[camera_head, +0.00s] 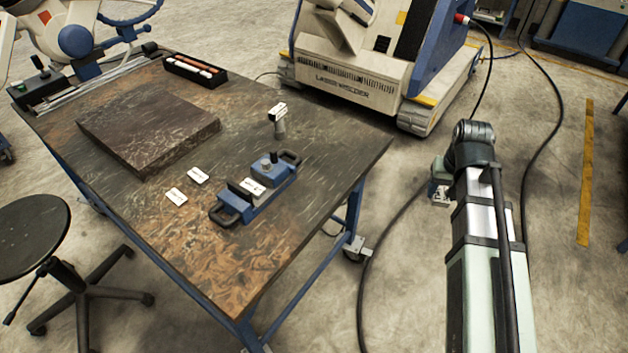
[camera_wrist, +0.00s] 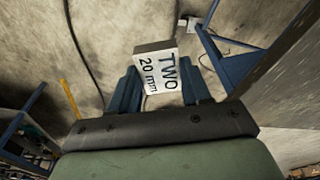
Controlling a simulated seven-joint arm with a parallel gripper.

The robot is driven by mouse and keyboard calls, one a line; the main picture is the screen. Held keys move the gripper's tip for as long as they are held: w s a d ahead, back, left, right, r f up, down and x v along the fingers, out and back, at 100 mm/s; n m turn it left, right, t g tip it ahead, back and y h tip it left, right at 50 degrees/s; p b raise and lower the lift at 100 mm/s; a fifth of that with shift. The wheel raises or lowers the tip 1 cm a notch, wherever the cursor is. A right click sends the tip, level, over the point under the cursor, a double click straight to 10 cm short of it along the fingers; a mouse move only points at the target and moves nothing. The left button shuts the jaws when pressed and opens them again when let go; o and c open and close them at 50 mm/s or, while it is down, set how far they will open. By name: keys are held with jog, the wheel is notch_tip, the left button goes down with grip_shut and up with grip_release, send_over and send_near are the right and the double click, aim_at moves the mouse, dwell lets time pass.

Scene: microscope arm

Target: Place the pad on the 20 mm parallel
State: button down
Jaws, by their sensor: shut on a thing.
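My gripper (camera_head: 440,188) is off the table's right side, above the floor, at the end of my bent arm. In the wrist view its two blue fingers (camera_wrist: 157,92) are shut on a light block marked "TWO 20 mm" (camera_wrist: 158,72). The block shows between and beyond the fingertips; its lower part is hidden. On the table, a blue fixture (camera_head: 262,178) with two black handles and a knob has a white labelled piece (camera_head: 252,187) at its middle. Two white labelled pieces (camera_head: 176,196) (camera_head: 198,175) lie left of it. I cannot tell which thing is the pad.
A dark thick plate (camera_head: 150,130) and a black tray (camera_head: 195,70) occupy the table's back left. The table's front (camera_head: 225,270) is clear. A black stool (camera_head: 32,235) stands at left.

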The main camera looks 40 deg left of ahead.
jog(key=s+a+r+n, duration=0.15)
jog(key=s+a, duration=0.35)
jog(key=a, duration=0.6)
jog(key=s+a+r+n, duration=0.1)
jog(key=s+a+n, duration=0.25)
jog(key=a, duration=0.65)
notch_tip(320, 180, up, 6)
jog(key=n+g+y, duration=0.1)
jog(key=n, duration=0.4)
send_over(252, 186)
jog(key=shift+d+f+n+g, duration=0.1)
jog(key=shift+f+n, duration=0.45)
jog(key=shift+f, duration=1.1)
jog(key=shift+d+f+n+g, duration=0.1)
jog(key=shift+f+n, duration=0.4)
jog(key=shift+f, duration=1.15)
jog(key=shift+d+f+n+g, duration=0.1)
jog(key=shift+f+n, duration=0.45)
jog(key=shift+f, duration=1.1)
jog(key=shift+f, duration=0.1)
jog(key=c, duration=0.8)
grip_release()
